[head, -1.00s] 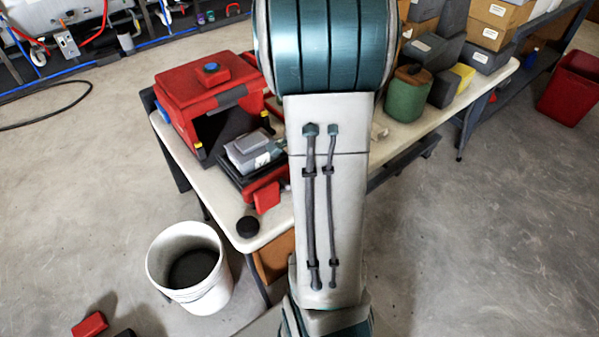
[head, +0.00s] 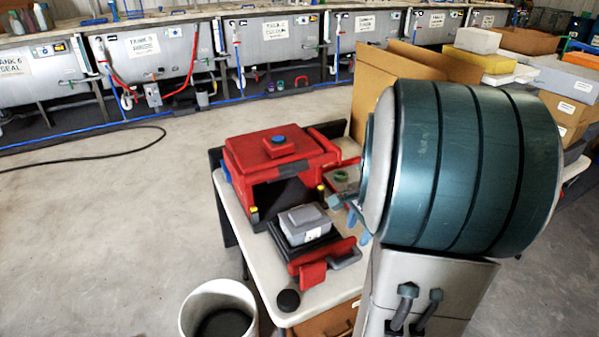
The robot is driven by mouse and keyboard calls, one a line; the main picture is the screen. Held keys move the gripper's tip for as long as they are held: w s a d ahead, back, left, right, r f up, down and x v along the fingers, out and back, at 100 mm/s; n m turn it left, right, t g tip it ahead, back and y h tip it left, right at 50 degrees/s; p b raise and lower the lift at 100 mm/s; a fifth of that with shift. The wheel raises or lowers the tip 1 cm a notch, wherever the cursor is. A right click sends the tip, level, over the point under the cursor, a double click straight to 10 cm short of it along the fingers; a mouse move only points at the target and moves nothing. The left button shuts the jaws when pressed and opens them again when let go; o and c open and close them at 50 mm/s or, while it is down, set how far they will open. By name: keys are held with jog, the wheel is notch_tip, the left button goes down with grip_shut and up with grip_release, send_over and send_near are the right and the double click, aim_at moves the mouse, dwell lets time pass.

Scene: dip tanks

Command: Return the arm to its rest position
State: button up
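My arm fills the right of the head view, with a large teal ribbed joint (head: 465,165) above a pale grey link (head: 430,285) with two dark cables. The arm rises in front of the right part of the work table (head: 232,205) and hides much of it. I cannot make out my gripper in this view, so its state and anything in it do not show.
On the table are a red box-shaped unit (head: 275,160), a grey box (head: 303,225) on a dark base, and a black puck (head: 288,300). A white bucket (head: 190,315) stands on the floor. Labelled tanks (head: 277,40) line the back. The floor at left is mostly clear.

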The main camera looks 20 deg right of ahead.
jog(key=s+a+r+n+p, duration=0.1)
jog(key=s+a+r+n, duration=0.2)
jog(key=a+n, duration=0.5)
jog(key=s+a+r+n+p, duration=0.1)
jog(key=s+a+r+n, duration=0.3)
jog(key=a+n, duration=0.5)
jog(key=a, duration=0.3)
jog(key=shift+s+r+t, duration=0.15)
jog(key=shift+s+t, duration=0.25)
